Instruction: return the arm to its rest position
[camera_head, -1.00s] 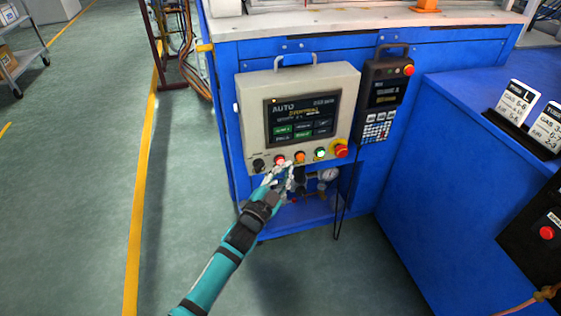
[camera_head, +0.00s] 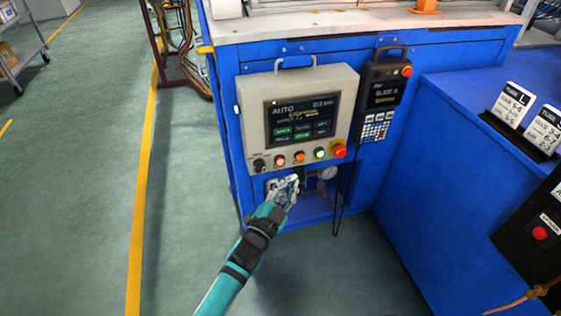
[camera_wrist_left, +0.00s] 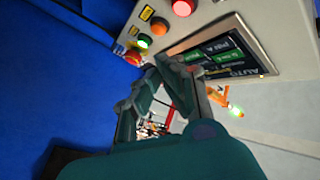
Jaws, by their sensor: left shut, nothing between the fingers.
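My left gripper (camera_head: 287,186) is shut and empty in the head view, just below the lower edge of the grey control panel (camera_head: 347,95). Its teal arm comes in from the bottom. The panel has a lit screen (camera_head: 300,118) reading AUTO and a row of buttons: red (camera_head: 280,160), orange (camera_head: 299,157), green (camera_head: 319,153) and a larger red one on a yellow base (camera_head: 340,150). In the left wrist view the fingers (camera_wrist_left: 158,75) meet in front of the panel, with the green button (camera_wrist_left: 144,41) close by. The right gripper is not in view.
A handheld pendant (camera_head: 385,95) hangs right of the panel, with a cable below it. A gauge (camera_head: 327,173) sits under the panel. The blue cabinet (camera_head: 440,190) and a black box with a red button (camera_head: 540,233) stand right.

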